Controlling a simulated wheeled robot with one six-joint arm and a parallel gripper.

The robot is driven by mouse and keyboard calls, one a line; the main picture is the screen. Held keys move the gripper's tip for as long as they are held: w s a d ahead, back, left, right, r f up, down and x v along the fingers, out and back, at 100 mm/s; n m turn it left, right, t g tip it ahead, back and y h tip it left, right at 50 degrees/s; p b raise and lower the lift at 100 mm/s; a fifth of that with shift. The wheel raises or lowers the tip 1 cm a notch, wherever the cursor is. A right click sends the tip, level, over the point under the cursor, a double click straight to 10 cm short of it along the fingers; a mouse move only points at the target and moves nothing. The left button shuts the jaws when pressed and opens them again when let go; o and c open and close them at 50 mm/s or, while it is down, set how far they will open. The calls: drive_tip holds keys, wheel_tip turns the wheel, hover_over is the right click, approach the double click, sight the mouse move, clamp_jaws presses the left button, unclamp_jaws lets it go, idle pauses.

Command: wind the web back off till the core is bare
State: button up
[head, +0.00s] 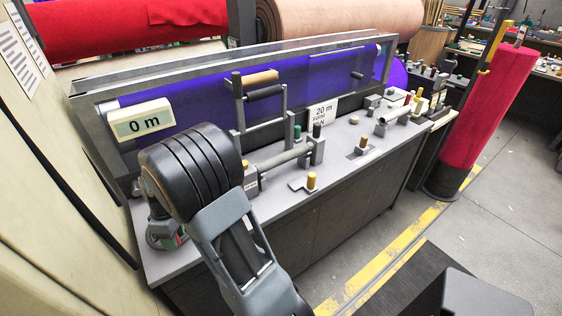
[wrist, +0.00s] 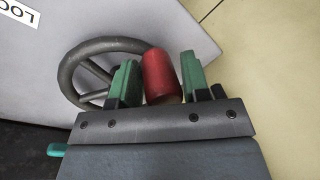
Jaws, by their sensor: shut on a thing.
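A grey spoked handwheel (wrist: 100,70) with a red handle (wrist: 161,76) shows in the wrist view at the bench edge. My gripper (wrist: 158,80) has its green fingers on either side of the red handle and is shut on it. In the head view my arm hides most of the handwheel and the gripper at the bench's left end. The purple web (head: 205,115) lies behind the clear guard of the machine. A counter (head: 140,119) on the left reads "0 m". The core cannot be made out.
The grey bench (head: 340,185) carries yellow-topped knobs, bars and a "20 m" sign (head: 322,112). A pale cabinet wall (head: 60,200) stands close on the left. A red roll (head: 492,105) stands at the right. The floor right of the bench is mostly clear.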

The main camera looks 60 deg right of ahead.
drive_tip(key=shift+d, duration=0.45)
drive_tip(key=shift+c, duration=0.2)
drive_tip(key=shift+a+r, duration=0.1)
drive_tip(key=o, duration=0.9)
drive_tip(key=shift+o, duration=0.2)
wheel_tip(320, 180, up, 13)
drive_tip(key=w+d, duration=0.1)
drive_tip(key=d, duration=0.1)
drive_tip(key=shift+w+r, duration=0.2)
drive_tip(key=shift+d, duration=0.1)
